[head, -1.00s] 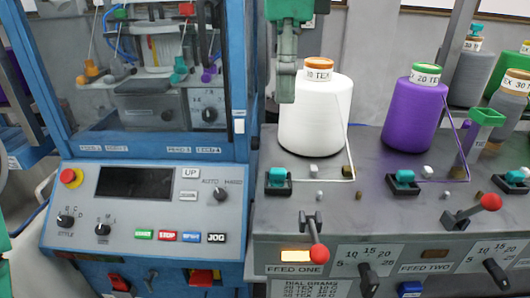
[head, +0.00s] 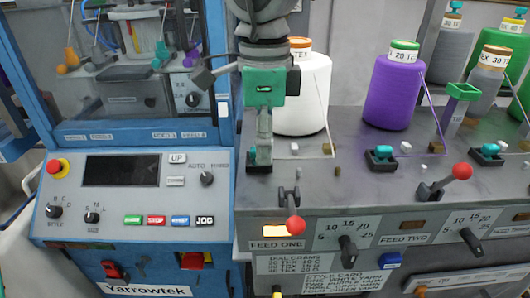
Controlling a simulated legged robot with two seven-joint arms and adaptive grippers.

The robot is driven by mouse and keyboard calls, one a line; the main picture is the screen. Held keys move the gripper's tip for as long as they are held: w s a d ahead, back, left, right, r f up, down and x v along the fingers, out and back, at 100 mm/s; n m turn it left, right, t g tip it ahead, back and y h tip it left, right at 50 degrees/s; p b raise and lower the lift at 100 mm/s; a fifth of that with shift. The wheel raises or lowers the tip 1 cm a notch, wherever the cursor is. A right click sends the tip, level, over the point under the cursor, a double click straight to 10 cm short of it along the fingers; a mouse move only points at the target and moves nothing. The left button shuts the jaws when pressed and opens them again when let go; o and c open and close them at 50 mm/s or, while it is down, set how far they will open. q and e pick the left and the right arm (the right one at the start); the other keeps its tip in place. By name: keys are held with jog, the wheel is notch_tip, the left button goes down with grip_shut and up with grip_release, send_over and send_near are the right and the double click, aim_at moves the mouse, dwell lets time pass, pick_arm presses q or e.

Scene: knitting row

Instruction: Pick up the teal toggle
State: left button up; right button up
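My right gripper (head: 263,155) reaches down from the top centre, with a green body and grey-green fingers pointing down. Its fingertips are over the black base (head: 258,169) above FEED ONE, and the teal toggle there is hidden behind them. The fingers are seen edge-on, so I cannot tell whether they are open, or whether they touch or hold the toggle. Similar teal toggles sit on black bases above FEED TWO (head: 383,151) and farther right (head: 490,149). My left gripper is not in view.
A white cone (head: 303,98) stands just right of my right gripper. A purple cone (head: 392,92) is farther right. Red-knobbed levers (head: 294,225) and (head: 461,172) stick out at the front edge. A blue-framed machine with a control panel (head: 130,200) is on the left.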

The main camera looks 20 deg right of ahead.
jog(key=shift+w+f, duration=0.1)
jog(key=shift+f, duration=0.3)
jog(key=shift+a, duration=0.85)
jog(key=shift+c, duration=1.3)
jog(key=shift+a+r, duration=0.1)
jog(key=shift+c, duration=0.4)
jog(key=shift+d, duration=0.25)
jog(key=shift+c, duration=1)
jog(key=shift+w+d, duration=0.1)
jog(key=shift+c, duration=1.1)
